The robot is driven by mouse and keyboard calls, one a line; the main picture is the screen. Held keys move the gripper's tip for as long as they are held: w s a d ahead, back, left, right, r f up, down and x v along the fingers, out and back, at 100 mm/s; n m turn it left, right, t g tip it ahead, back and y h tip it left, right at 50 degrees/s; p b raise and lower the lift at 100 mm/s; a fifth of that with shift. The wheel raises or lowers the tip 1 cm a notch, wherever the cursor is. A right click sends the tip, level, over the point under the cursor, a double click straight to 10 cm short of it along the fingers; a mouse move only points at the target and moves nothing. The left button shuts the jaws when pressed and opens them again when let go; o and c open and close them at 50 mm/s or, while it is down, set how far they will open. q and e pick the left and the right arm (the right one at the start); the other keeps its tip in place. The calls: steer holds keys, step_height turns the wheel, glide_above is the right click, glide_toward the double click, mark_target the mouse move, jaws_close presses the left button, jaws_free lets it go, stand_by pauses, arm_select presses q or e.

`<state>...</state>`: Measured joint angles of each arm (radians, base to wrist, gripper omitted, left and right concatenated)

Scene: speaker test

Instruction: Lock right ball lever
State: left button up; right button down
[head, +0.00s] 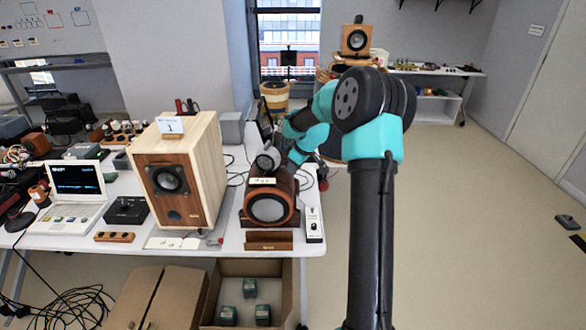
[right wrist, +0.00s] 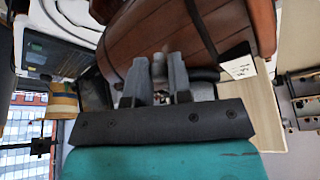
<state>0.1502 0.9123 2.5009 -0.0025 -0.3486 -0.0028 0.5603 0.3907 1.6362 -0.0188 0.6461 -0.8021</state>
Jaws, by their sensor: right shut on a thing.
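A round wooden speaker (head: 271,208) with a dark-ringed, pale cone stands near the right end of the white table. My right arm reaches over to its back right side. In the head view, the speaker and my own wrist hide my right fingertips. In the right wrist view, my right gripper (right wrist: 168,68) is nearly closed against the speaker's brown wooden body (right wrist: 190,30). It is shut on a small part there, apparently the ball lever, which is mostly hidden between the fingers. I cannot tell the lever's position. My left gripper is not in view.
A large wooden box speaker (head: 178,170) stands left of the round one. A small white box (head: 314,224) is at the table's right edge. A laptop (head: 75,192) sits farther left. A cardboard box (head: 252,290) is below the table.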

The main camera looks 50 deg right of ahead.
steer(key=shift+w+d+n+g+y, duration=0.25)
steer(key=shift+d+n+y, duration=0.15)
steer(key=shift+n, duration=0.65)
steer(key=shift+w+d+n+g+y, duration=0.2)
steer(key=shift+d+n+y, duration=0.2)
steer(key=shift+n, duration=0.7)
steer(key=shift+w+d+n+g+y, duration=0.15)
steer(key=shift+d+n+g+y, duration=0.2)
steer(key=shift+n, duration=0.7)
steer(key=c, duration=1.3)
jaws_free()
steer(key=v, duration=1.7)
steer(key=shift+s+d+r, duration=0.1)
steer(key=shift+s+r, duration=0.05)
steer(key=shift+s, duration=0.15)
